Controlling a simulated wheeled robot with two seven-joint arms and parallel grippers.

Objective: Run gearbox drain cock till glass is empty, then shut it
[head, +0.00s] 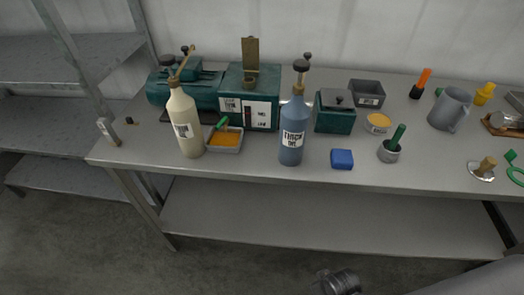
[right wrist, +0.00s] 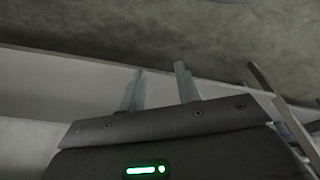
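The green gearbox (head: 236,92) with its motor (head: 172,88) stands at the back left of the bench. A white panel with dark markings (head: 257,114) is on its front; the glass and its level are too small to make out. A bright green lever (head: 222,124), which looks like the drain cock, shows low at its front. Below it is a grey tray (head: 226,151) holding orange fluid (head: 224,138). My right gripper (right wrist: 160,78) is open and empty in the right wrist view, away from the gearbox. My left gripper is not in view.
A cream bottle (head: 186,122) and a blue bottle (head: 292,132) stand in front of the gearbox, close to the tray. A blue block (head: 342,159), a green box (head: 334,112), a grey cup (head: 389,151) and a grey jug (head: 450,108) stand rightward. The front edge is mostly clear.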

